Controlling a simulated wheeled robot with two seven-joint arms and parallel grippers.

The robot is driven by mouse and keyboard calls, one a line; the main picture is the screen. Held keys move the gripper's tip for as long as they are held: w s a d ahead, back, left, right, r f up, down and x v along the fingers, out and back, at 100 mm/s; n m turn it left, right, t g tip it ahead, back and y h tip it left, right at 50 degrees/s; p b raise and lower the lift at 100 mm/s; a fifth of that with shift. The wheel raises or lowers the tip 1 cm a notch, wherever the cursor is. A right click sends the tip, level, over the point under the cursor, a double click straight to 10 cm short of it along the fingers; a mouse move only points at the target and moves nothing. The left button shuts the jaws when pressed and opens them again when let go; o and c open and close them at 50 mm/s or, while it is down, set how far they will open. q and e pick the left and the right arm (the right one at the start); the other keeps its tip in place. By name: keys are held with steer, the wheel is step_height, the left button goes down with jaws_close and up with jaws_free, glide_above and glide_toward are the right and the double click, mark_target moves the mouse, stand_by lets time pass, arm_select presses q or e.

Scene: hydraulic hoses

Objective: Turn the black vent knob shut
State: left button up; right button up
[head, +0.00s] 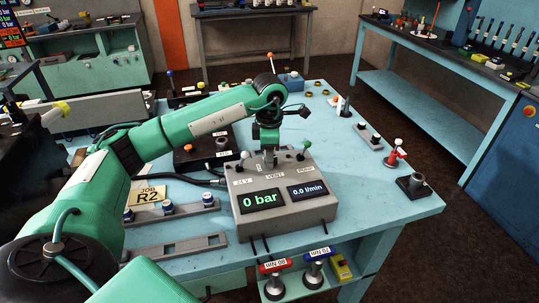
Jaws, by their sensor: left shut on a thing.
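A grey control box (235,208) stands on the blue table, with displays reading 0 bar and 0.0 l/min. Labels on its top read 24 V, VENT and PUMP. My left gripper (269,160) points straight down over the VENT label from behind and is shut on the black vent knob, which its fingers mostly hide. The knob's angle cannot be told. A white-tipped lever (243,157) stands left of the gripper, and a green-tipped lever (305,149) stands right of it. My right gripper is not in view.

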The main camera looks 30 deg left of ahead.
arm_select(q)
steer(key=shift+r, duration=0.1)
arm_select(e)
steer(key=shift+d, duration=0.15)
arm_select(q)
steer(key=o, duration=0.9)
steer(key=shift+o, duration=0.3)
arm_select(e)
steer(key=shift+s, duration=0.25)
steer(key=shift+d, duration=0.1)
arm_select(q)
steer(key=shift+r, duration=0.3)
step_height(320, 180, up, 13)
steer(key=b, duration=0.1)
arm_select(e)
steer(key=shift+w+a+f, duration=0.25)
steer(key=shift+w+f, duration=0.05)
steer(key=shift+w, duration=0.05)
